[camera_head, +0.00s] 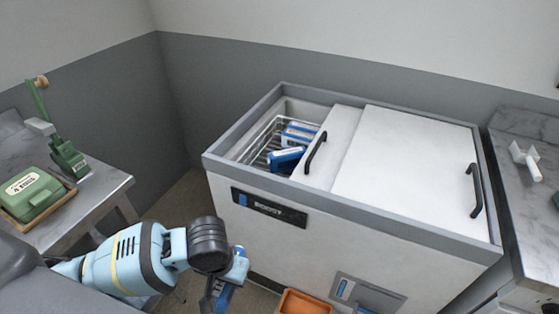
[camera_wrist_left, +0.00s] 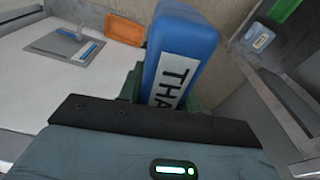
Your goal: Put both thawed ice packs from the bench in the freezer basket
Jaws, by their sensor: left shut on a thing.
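My left gripper (camera_head: 222,284) is shut on a blue ice pack (camera_head: 239,266), in front of the freezer and below its rim. In the left wrist view the pack (camera_wrist_left: 186,45) stands up from the jaws, with a white label partly reading "THA". The wire freezer basket (camera_head: 257,141) sits inside the open left part of the chest freezer (camera_head: 350,231). Blue pack-like items (camera_head: 286,159) and blue-and-white ones (camera_head: 301,132) are in it. I cannot tell whether any is a thawed pack. My right gripper is not in view.
The sliding lid (camera_head: 405,150) covers the freezer's right part; a black handle (camera_head: 316,152) borders the opening. An orange bin (camera_head: 305,302) is low at the freezer's front. The left bench (camera_head: 104,190) holds a green case (camera_head: 38,190). Another bench (camera_head: 530,125) stands right.

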